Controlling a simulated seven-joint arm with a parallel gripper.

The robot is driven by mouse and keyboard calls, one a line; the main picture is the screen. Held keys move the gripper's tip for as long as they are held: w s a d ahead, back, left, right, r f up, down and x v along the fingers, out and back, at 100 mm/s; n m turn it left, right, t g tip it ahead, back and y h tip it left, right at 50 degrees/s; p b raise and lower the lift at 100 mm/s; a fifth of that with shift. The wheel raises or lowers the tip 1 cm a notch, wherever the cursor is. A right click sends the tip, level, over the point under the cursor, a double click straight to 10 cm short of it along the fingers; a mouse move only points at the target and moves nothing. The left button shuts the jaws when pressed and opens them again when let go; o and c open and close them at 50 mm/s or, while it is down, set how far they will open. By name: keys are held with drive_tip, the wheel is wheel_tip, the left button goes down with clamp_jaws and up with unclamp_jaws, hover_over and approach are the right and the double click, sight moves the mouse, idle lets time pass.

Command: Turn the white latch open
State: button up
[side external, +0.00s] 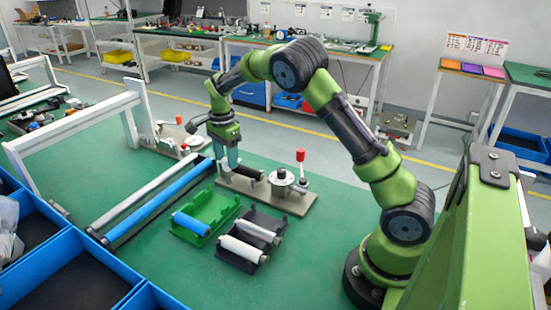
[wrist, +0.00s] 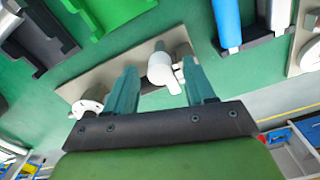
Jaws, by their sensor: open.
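The white latch (wrist: 161,70) shows in the wrist view as a white round hub with a short arm, on a beige metal plate (wrist: 75,90). My gripper (wrist: 160,72) is open, with one teal finger on each side of the latch. I cannot tell whether either finger touches it. In the side view my gripper (side external: 229,164) points down at the left end of the plate (side external: 290,203). I cannot make out the latch there behind the fingers.
A round metal fixture with a red-topped lever (side external: 300,157) stands on the plate's right part. A green tray (side external: 190,233) with a blue roller and a black tray (side external: 262,218) with pale rollers lie in front. A long blue roller (side external: 160,198) lies left. Blue bins (side external: 85,245) stand at front left.

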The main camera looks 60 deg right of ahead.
drive_tip(key=shift+f, duration=0.5)
clamp_jaws()
